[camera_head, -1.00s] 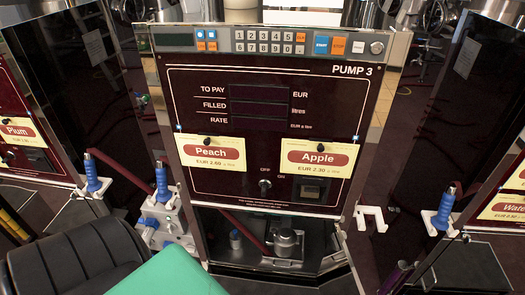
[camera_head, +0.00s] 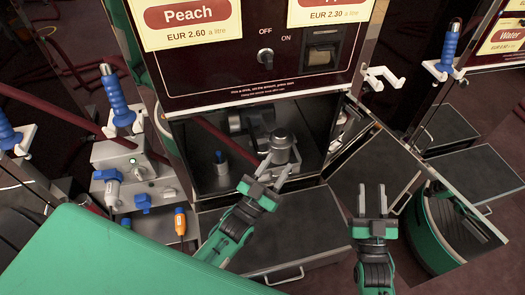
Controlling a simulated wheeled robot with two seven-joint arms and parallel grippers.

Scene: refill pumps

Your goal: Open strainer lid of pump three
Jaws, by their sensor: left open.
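Inside the bay stands a grey metal strainer with a round, knobbed lid (camera_head: 281,138); the lid looks shut. My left gripper (camera_head: 281,162) is open at the front of the strainer, its fingers spread toward either side just below the lid. I cannot tell whether they touch it. My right gripper (camera_head: 373,190) is open and empty, to the right of the bay, its fingers pointing up in the picture.
A grey valve block (camera_head: 130,165) with a blue-handled nozzle (camera_head: 118,95) and an orange-handled tool (camera_head: 180,221) is at the left. An empty white hook (camera_head: 383,77) is right of the panel. Dark trays lie at the right.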

